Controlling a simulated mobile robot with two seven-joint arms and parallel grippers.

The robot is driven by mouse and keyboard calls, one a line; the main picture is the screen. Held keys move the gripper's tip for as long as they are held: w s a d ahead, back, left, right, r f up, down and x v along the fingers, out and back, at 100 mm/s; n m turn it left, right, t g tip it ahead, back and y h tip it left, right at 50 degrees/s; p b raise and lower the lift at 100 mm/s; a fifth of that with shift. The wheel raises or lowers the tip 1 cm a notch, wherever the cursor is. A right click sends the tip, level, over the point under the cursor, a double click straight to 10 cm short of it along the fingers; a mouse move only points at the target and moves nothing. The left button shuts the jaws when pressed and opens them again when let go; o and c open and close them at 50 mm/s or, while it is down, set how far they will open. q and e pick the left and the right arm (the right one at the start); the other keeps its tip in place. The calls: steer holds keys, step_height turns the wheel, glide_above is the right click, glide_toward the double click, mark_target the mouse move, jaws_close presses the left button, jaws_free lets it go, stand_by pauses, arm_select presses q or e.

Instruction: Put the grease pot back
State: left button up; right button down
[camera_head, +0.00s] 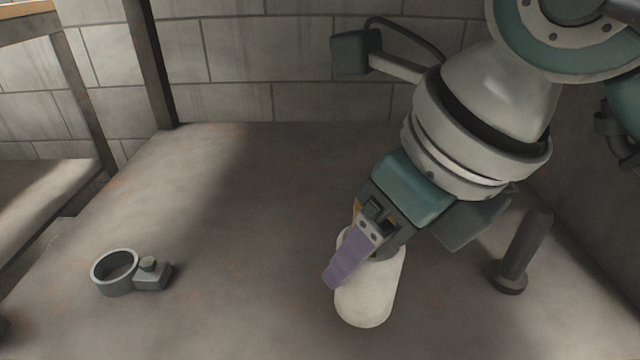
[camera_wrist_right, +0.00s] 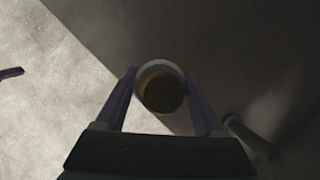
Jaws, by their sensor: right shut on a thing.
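The grease pot is a pale, off-white cylinder (camera_head: 370,290) in the head view, right of the middle of the table. In the right wrist view its round mouth (camera_wrist_right: 161,91) shows a pale rim and a brown-yellow inside. My right gripper (camera_head: 345,270) comes down from the upper right and is shut on the pot. Its purple fingers (camera_wrist_right: 160,100) lie on either side of the pot in the wrist view. I cannot tell whether the pot's base touches the table. A grey ring holder with a small clamp block (camera_head: 117,285) lies at the left, its ring empty. My left gripper is not in view.
A dark upright post with a round foot (camera_head: 515,265) stands right of the pot. The brown table top (camera_head: 240,220) between ring and pot is clear. A block wall (camera_head: 260,60) and a dark vertical post (camera_head: 150,70) bound the back.

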steer(key=w+a+f+b, duration=0.3)
steer(key=w+a+b, duration=0.1)
steer(key=shift+w+a+f, duration=0.1)
steer(key=shift+w+f, duration=0.25)
steer(key=shift+r, duration=0.1)
steer(key=shift+c, duration=2.2)
jaws_free()
steer(key=o, duration=0.4)
steer(key=shift+o, duration=0.2)
